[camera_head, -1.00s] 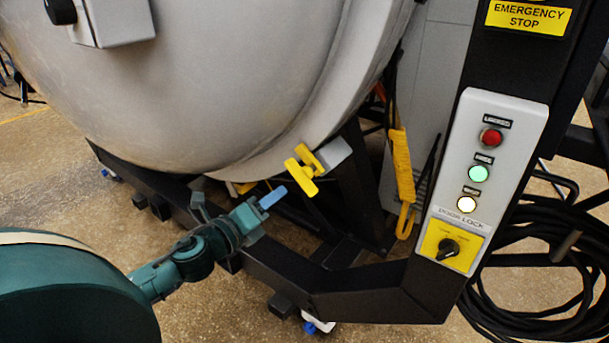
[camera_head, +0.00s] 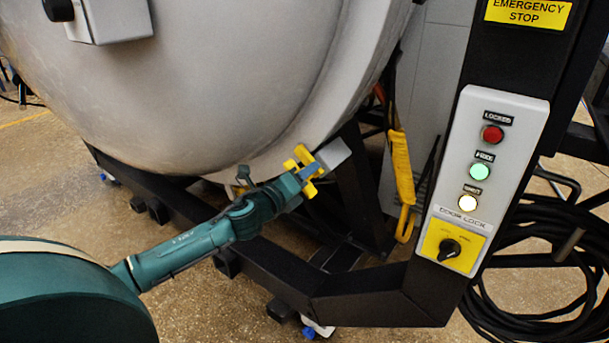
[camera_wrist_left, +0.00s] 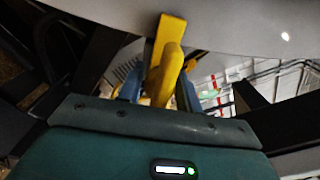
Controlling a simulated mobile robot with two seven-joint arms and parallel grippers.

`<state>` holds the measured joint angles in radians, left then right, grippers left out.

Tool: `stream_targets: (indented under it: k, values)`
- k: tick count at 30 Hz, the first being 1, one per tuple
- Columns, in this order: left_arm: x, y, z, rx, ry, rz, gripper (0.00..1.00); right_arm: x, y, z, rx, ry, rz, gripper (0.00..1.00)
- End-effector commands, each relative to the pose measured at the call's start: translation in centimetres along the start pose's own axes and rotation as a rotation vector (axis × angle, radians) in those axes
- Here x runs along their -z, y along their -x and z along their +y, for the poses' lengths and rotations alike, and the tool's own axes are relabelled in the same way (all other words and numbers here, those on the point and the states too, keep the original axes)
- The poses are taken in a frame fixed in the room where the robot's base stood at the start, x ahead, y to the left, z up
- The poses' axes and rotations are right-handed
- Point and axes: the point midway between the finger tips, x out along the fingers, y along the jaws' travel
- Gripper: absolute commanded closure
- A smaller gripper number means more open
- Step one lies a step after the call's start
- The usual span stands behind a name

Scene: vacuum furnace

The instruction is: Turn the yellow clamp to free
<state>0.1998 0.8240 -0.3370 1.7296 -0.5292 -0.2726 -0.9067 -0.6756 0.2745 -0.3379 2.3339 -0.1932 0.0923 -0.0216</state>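The yellow clamp (camera_head: 304,160) sits at the lower rim of the big grey furnace door (camera_head: 230,80), beside a grey block. My left gripper (camera_head: 308,172) has reached the clamp, and a blue finger shows in front of it. In the left wrist view the clamp (camera_wrist_left: 168,62) stands between the two blue fingers of my left gripper (camera_wrist_left: 158,92). The fingers look spread on either side of the clamp; whether they touch it is hard to see. My right gripper is not in view.
A black frame (camera_head: 375,300) runs below the door. At the right, a post carries the door lock panel (camera_head: 497,130) with red, green and white lights and a black knob (camera_head: 449,249). Coiled black cables (camera_head: 535,270) lie at the right.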

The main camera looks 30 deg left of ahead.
Motion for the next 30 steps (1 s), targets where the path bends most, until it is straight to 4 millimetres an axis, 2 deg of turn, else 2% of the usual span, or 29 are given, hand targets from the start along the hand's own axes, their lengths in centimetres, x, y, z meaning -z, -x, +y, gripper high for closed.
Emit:
stream_targets:
  k: [8,20,30]
  values:
    - [0.02,-0.11,-0.01,0.000,0.001,0.000,0.65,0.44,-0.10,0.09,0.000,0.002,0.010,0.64]
    - [0.02,-0.09,0.00,0.000,0.001,0.000,0.97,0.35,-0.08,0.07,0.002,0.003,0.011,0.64]
    - [-0.01,-0.08,-0.08,-0.001,0.058,0.000,0.97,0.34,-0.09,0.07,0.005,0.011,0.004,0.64]
